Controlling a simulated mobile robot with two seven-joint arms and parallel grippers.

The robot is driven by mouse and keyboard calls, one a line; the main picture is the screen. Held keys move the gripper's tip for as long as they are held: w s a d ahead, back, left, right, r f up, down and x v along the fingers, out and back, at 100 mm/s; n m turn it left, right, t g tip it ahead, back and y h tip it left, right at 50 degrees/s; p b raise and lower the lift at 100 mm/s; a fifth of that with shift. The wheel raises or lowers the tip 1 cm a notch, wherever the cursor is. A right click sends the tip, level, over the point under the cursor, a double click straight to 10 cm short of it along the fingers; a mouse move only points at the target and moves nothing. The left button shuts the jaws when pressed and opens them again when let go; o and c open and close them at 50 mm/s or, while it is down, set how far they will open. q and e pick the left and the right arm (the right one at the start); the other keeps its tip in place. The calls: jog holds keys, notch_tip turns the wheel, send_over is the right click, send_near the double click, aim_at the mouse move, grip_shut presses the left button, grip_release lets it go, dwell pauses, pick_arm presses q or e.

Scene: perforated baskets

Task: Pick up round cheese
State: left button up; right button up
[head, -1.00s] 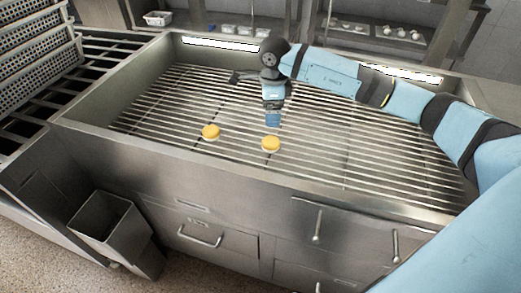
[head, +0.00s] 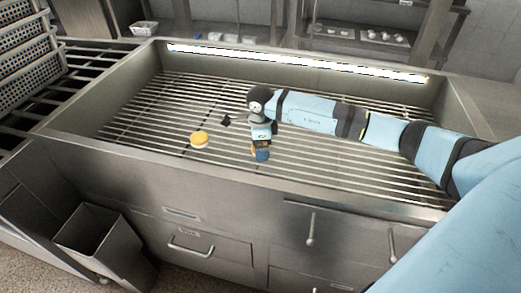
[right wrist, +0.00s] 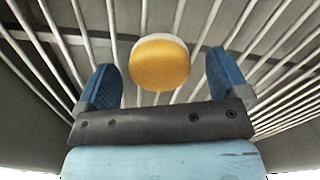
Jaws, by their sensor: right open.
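One round cheese (head: 199,139), yellow on top with a pale rim, lies on the metal bars to the left of my right gripper (head: 261,155). My right gripper is open (right wrist: 162,82), pointing down over the bars, with a gap on each side of the cheese. My left gripper is not in view.
The slatted metal basin (head: 330,170) has raised steel walls on all sides. Racks with perforated baskets (head: 28,75) stand at the left. A steel bin (head: 100,245) hangs at the front left. The bars to the right of the gripper are clear.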

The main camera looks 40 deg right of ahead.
jog(key=shift+f, duration=0.45)
jog(key=c, duration=1)
jog(key=shift+r, duration=0.15)
